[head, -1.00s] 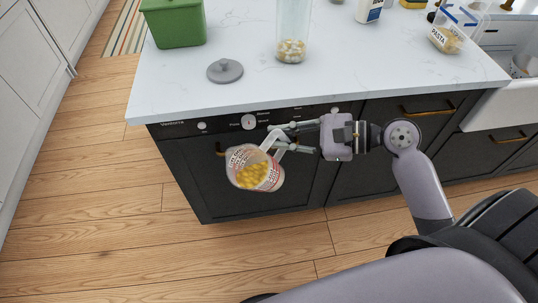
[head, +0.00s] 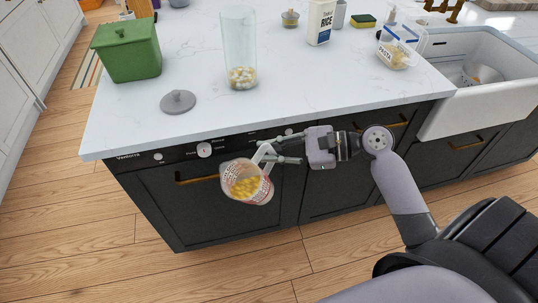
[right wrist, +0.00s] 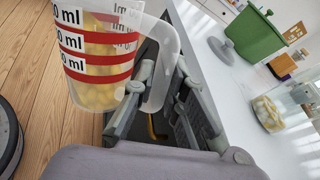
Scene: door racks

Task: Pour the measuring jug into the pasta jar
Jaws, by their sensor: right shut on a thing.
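The measuring jug (head: 247,182) is clear with red and black markings and holds yellow pieces. My right gripper (head: 265,155) is shut on its handle and holds it in front of the dark cabinet, beyond the counter's front edge. The jug looks tilted in the head view; the right wrist view also shows the jug (right wrist: 95,62) and its handle at my right gripper (right wrist: 150,95). A tall clear jar (head: 239,45), which I take as the pasta jar, stands upright and lidless on the counter with pale pieces at its bottom. It also shows in the right wrist view (right wrist: 268,114).
A grey lid (head: 178,102) lies left of the jar, near a green bin (head: 127,52). A clear container labelled PASTA (head: 398,48), a rice package (head: 320,22) and a white sink (head: 470,108) are to the right. The counter (head: 290,88) in front of the jar is clear.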

